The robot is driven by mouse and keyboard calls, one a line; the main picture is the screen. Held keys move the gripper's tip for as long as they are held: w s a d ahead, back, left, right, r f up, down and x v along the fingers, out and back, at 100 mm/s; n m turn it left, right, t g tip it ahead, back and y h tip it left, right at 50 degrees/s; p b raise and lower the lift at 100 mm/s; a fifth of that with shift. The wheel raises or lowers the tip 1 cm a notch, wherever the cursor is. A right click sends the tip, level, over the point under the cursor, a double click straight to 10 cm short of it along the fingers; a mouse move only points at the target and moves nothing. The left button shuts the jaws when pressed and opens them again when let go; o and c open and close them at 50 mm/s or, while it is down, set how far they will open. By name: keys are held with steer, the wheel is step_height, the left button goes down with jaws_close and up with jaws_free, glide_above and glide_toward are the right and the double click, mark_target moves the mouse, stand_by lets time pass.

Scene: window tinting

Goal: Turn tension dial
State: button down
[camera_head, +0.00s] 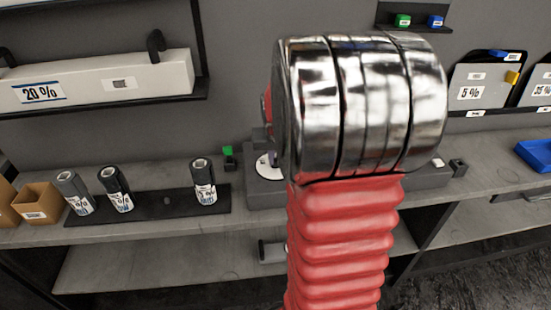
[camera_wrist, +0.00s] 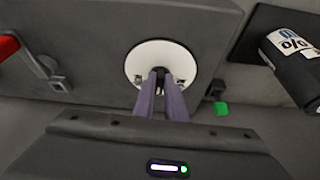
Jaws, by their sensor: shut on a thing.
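The tension dial (camera_wrist: 140,62) is a white round disc on a grey housing (camera_wrist: 95,25), with a dark grip piece at its centre. My gripper (camera_wrist: 160,77) is in front of it in the wrist view, its two purple fingers close together and shut on that centre piece. The fingertips partly hide the piece. In the head view only the left part of the dial (camera_head: 263,168) shows; my red and chrome arm covers the rest and most of the housing (camera_head: 264,196).
A green-tipped part (camera_head: 229,152) stands left of the housing. Several film rolls (camera_head: 204,182) stand on a dark tray (camera_head: 165,208). A cardboard box (camera_head: 37,203) is at far left, a blue tray (camera_head: 538,154) at far right. A white carton (camera_head: 100,80) sits on the shelf above.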

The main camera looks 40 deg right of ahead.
steer(key=shift+w+a+m+g+h, duration=0.2)
steer(key=shift+m+g, duration=0.1)
steer(key=shift+m, duration=0.65)
steer(key=shift+w+a+m+g+h, duration=0.2)
steer(key=shift+m+g, duration=0.1)
steer(key=shift+m, duration=0.7)
steer(key=shift+w+a+m+g+h, duration=0.1)
steer(key=shift+m+g+h, duration=0.15)
steer(key=shift+m, duration=0.7)
steer(key=shift+w+m+g, duration=0.25)
steer(key=shift+m+g, duration=0.3)
steer(key=shift+m, duration=0.8)
steer(key=shift+w+m+g, duration=0.25)
steer(key=shift+m+g, duration=0.25)
steer(key=shift+m, duration=0.85)
steer(key=c, duration=1.8)
jaws_free()
steer(key=shift+s, duration=0.1)
steer(key=v, duration=1.3)
steer(key=shift+a+r, duration=0.25)
steer(key=shift+a, duration=0.05)
